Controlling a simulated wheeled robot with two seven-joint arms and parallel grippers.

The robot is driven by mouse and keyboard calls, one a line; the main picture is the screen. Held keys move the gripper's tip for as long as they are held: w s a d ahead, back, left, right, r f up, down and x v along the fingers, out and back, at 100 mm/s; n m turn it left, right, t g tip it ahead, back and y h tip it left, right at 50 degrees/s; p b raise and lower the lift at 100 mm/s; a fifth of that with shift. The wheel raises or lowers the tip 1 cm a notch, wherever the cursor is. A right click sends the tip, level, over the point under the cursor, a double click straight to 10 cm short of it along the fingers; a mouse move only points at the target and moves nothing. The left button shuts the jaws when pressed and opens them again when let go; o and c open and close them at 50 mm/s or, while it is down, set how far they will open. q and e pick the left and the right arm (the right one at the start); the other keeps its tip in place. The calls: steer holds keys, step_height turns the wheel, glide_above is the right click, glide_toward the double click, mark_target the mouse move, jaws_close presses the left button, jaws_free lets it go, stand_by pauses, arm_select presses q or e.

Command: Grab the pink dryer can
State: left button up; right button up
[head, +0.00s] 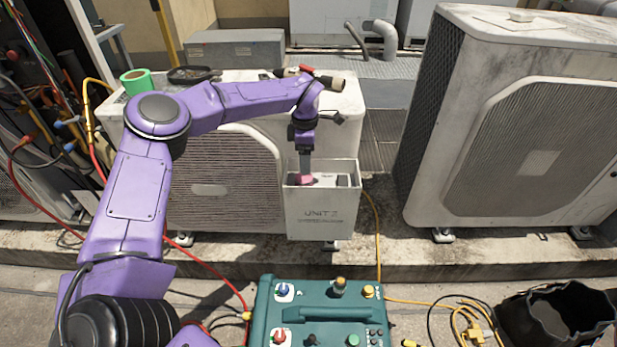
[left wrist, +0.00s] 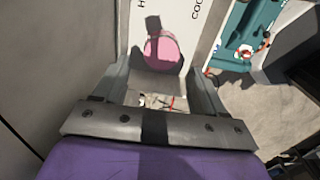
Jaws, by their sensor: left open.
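The pink dryer can (head: 303,180) is in the left part of an open white box (head: 322,212) marked "UNIT 2", on the front of the middle condenser. In the head view only a bit of its pink top shows. In the left wrist view its round pink top (left wrist: 165,52) lies just past the fingertips, with a dark shadow across it. My left gripper (head: 305,170) points down over the can from above. In the left wrist view the left gripper (left wrist: 160,80) is open, with its fingers apart. Whether they touch the can cannot be told. My right gripper is not in view.
A large condenser (head: 500,130) stands at right. A teal machine (head: 320,310) is in front, with a black bag (head: 560,315) and cables on the ground. Hoses hang at left.

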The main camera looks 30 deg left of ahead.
mark_target(304, 177)
arm_select(q)
steer(key=f, duration=0.5)
steer(key=f+b, duration=0.1)
steer(key=f, duration=0.2)
steer(key=shift+s+a, duration=0.15)
steer(key=shift+s, duration=0.1)
steer(key=shift+c, duration=0.3)
steer(key=c, duration=0.8)
